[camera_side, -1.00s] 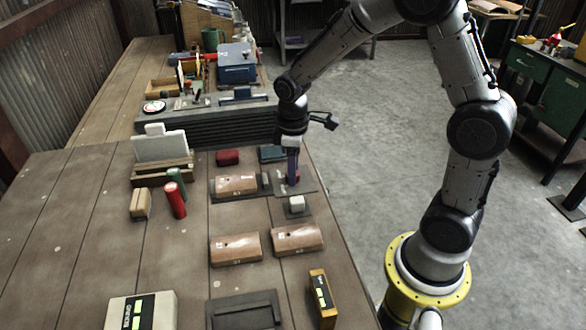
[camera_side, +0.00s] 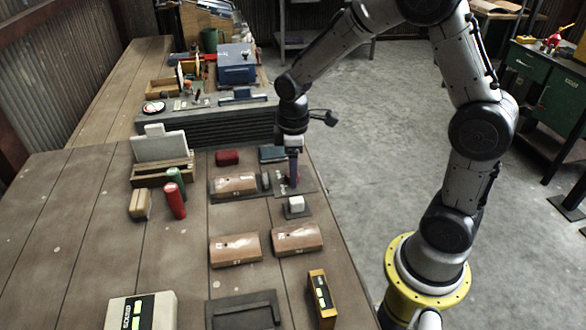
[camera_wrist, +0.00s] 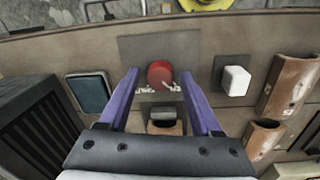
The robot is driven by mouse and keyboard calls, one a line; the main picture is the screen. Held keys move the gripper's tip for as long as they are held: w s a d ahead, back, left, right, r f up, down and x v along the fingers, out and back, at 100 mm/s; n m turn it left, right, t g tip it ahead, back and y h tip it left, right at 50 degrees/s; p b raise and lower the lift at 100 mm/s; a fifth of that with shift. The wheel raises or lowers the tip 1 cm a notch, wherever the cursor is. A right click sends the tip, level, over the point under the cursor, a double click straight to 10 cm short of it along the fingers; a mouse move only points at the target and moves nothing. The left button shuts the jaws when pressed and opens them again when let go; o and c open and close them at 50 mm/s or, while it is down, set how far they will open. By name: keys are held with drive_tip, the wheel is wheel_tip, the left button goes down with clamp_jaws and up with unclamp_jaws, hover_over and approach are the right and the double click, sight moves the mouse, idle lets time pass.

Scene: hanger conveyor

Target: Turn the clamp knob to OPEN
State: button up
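The red round clamp knob (camera_wrist: 158,73) sits on a grey plate (camera_wrist: 130,47) with white lettering, which is too small to read. A white pointer mark shows on the knob's lower right. My gripper (camera_wrist: 159,72) has its two purple fingers apart, one on each side of the knob, with a gap visible to each. In the side view my gripper (camera_side: 293,182) points straight down over the plate and mostly hides the knob. A small dark clamp block (camera_wrist: 164,115) lies between the fingers, nearer the palm.
A white block (camera_side: 296,203) on a dark base stands just in front of the plate. A copper-coloured piece (camera_side: 236,184) lies to the left, with two more (camera_side: 235,248) nearer the camera. A teal pad (camera_side: 272,153) lies behind. The table edge is close on the right.

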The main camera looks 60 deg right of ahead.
drive_tip(key=shift+o, duration=0.3)
wheel_tip(320, 180, up, 14)
drive_tip(key=shift+s+a+f, duration=0.15)
drive_tip(key=shift+s+a, duration=0.05)
drive_tip(key=shift+a, duration=0.15)
idle(0.3)
drive_tip(key=s+a+r+t, duration=0.2)
drive_tip(key=s+r+t, duration=0.1)
drive_tip(key=s+r, duration=0.4)
drive_tip(key=s+f+m+t, duration=0.1)
drive_tip(key=s+f+m, duration=0.1)
drive_tip(key=s, duration=0.3)
drive_tip(key=s+a+f+m+t, duration=0.1)
drive_tip(key=s+f+m, duration=0.2)
drive_tip(key=s+m, duration=0.2)
drive_tip(key=shift+s+a+f, duration=0.3)
drive_tip(key=shift+s+f, duration=0.05)
drive_tip(key=shift+s, duration=0.3)
